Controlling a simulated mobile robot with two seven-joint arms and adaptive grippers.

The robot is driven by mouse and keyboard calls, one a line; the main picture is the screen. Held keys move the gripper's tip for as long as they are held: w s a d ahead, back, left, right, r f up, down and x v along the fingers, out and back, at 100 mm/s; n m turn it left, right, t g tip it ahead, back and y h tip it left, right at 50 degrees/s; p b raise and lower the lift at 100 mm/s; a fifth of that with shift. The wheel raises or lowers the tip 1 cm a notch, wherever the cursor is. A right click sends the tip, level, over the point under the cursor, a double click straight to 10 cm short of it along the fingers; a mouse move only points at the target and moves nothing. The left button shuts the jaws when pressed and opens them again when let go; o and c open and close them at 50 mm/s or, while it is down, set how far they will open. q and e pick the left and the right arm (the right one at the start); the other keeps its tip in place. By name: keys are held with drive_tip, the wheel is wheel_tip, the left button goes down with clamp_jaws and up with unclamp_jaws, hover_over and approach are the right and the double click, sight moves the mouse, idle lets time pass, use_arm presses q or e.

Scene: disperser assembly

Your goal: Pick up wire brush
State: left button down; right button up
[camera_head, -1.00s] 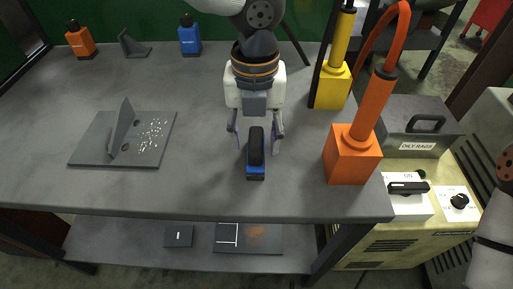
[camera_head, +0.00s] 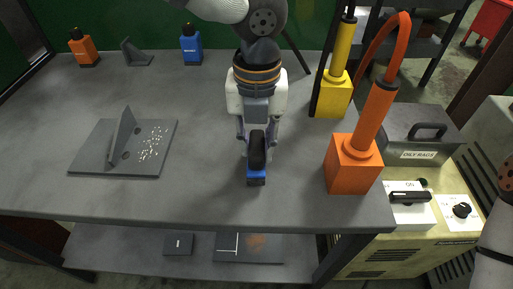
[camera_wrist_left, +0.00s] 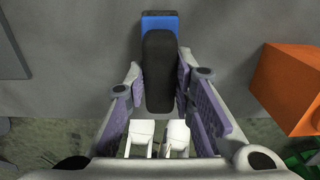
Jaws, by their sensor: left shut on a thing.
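The wire brush (camera_head: 257,176), a black piece with a blue end, is in the middle of the grey workbench, its blue end toward the front edge. My left gripper (camera_head: 258,138) points down over it, its fingers shut on the black part from both sides. In the left wrist view the brush (camera_wrist_left: 160,70) lies between the two purple-padded fingers (camera_wrist_left: 158,95), with its blue end beyond the fingertips. Its bristles are hidden. I cannot tell if it is clear of the bench. My right gripper is out of view.
An orange tool (camera_head: 353,165) and a yellow one (camera_head: 334,96) stand upright to the right. A grey plate with an upright fin (camera_head: 90,160) lies left. Orange (camera_head: 82,50) and blue (camera_head: 191,45) bottles stand at the back.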

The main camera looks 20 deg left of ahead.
use_arm(q)
drive_tip(key=s+d+r, duration=0.3)
drive_tip(key=d+r, duration=0.2)
drive_tip(key=d, duration=0.1)
drive_tip(key=s+d+r+p, duration=0.1)
drive_tip(key=s+d+r, duration=0.2)
drive_tip(key=d+r, duration=0.3)
drive_tip(key=shift+s+d+r+p, duration=0.25)
drive_tip(key=shift+r+p, duration=0.05)
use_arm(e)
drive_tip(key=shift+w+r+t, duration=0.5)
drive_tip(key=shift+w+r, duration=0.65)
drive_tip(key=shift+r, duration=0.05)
